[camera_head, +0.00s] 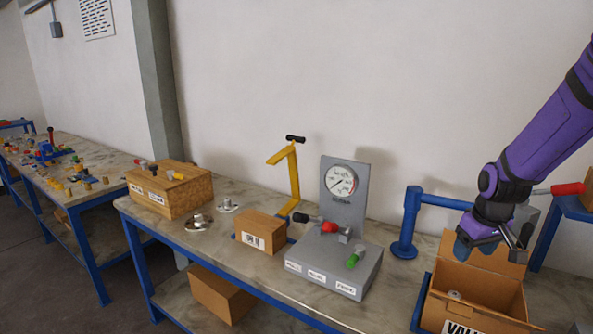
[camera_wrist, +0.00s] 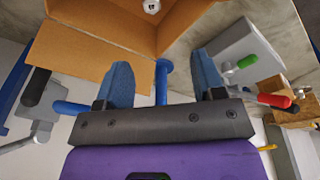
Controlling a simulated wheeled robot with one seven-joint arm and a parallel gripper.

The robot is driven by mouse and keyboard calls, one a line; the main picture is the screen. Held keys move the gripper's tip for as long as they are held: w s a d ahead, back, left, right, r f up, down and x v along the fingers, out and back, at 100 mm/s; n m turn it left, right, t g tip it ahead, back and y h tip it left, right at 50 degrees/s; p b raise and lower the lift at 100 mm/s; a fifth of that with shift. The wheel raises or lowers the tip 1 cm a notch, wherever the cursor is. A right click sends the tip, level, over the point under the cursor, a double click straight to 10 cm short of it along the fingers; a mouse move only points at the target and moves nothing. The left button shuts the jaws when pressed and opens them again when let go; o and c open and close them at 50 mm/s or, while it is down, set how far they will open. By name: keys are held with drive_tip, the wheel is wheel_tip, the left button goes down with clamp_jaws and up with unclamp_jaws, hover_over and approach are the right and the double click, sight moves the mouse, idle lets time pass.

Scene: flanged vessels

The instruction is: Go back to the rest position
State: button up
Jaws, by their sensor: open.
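My gripper (camera_head: 488,248) is at the end of my purple arm on the right of the head view. It is at the back edge of an open cardboard box (camera_head: 452,300), by its raised flap. In the wrist view my gripper (camera_wrist: 163,76) shows two blue fingers spread apart with nothing held between them. The box (camera_wrist: 95,55) fills the upper part of that view. A small pale metal part (camera_head: 455,295) lies inside the box, partly hidden.
A grey gauge stand (camera_head: 340,262) with red and green handles is left of the box. A blue post (camera_head: 408,225) with a side arm stands behind. A small carton (camera_head: 261,232), a yellow bracket (camera_head: 291,180) and a wooden block (camera_head: 170,190) are further left. A red-handled valve (camera_head: 565,189) is at right.

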drive_tip(key=s+a+r+t, duration=0.1)
drive_tip(key=s+a+r, duration=0.25)
drive_tip(key=r, duration=0.35)
drive_tip(key=s+a+r, duration=0.3)
drive_tip(key=s+r, duration=0.2)
drive_tip(key=r, duration=0.1)
drive_tip(key=s+a+r+m+t, duration=0.1)
drive_tip(key=s+a+r, duration=0.1)
drive_tip(key=s, duration=0.5)
drive_tip(key=s+a+r+m+t, duration=0.1)
drive_tip(key=s+a+r, duration=0.1)
drive_tip(key=s+r, duration=0.3)
drive_tip(key=shift+s+a, duration=0.35)
drive_tip(key=shift+s, duration=0.85)
drive_tip(key=shift+c, duration=0.3)
